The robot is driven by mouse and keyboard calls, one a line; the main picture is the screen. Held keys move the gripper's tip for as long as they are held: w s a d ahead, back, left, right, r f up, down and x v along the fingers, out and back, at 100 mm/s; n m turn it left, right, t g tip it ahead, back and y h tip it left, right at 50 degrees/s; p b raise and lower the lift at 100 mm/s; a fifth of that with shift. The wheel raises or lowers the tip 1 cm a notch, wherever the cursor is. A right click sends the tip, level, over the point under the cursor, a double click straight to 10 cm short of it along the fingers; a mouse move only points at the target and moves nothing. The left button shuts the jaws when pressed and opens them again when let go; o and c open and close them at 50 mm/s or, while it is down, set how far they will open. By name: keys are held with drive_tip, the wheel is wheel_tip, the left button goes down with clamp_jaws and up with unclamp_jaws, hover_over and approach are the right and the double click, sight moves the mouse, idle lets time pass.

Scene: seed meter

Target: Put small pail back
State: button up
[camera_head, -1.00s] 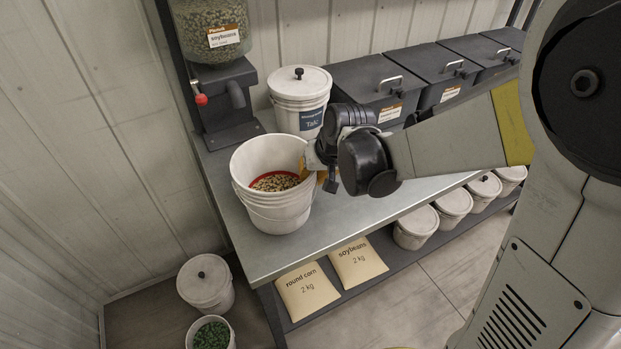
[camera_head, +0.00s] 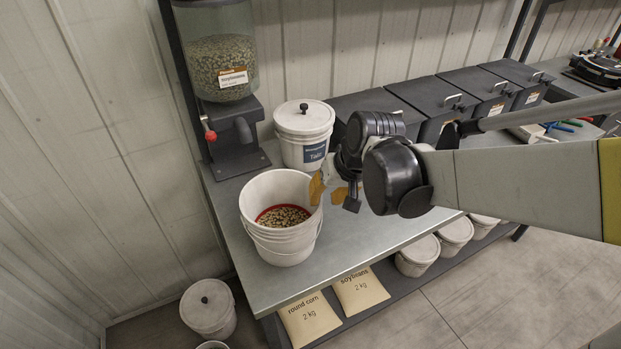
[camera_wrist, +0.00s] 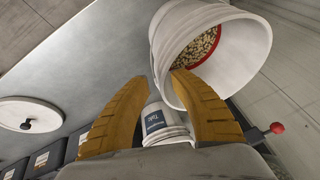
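An open white pail (camera_head: 280,240) stands upright on the metal bench, with pale seeds and a red ring inside. It also shows in the wrist view (camera_wrist: 240,55), tilted by the camera angle. My gripper (camera_head: 332,188) is just right of the pail's rim. Its two orange fingers are spread apart, with nothing seen held between them (camera_wrist: 157,80). In the wrist view the right finger overlaps the pail's edge; I cannot tell whether it touches. A lidded white pail labelled Talc (camera_head: 304,125) stands behind. Which pail is the small one is unclear.
A soybean hopper (camera_head: 222,65) with a red-knobbed lever stands behind left. Dark lidded bins (camera_head: 440,95) line the back. The bench front (camera_head: 335,250) is clear. Seed bags (camera_head: 310,318) and lidded pails lie on the lower shelf; another lidded pail (camera_head: 208,310) stands lower left.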

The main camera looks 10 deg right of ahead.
drive_tip(key=s+d+r+t+h, duration=0.1)
drive_tip(key=s+d+r, duration=0.1)
drive_tip(key=s, duration=0.5)
drive_tip(key=s+d+r+t+h, duration=0.1)
drive_tip(key=s+d+r, duration=0.2)
drive_tip(key=s, duration=0.4)
drive_tip(key=shift+d+r+t, duration=0.15)
drive_tip(key=shift+r+t, duration=0.25)
drive_tip(key=shift+r, duration=0.3)
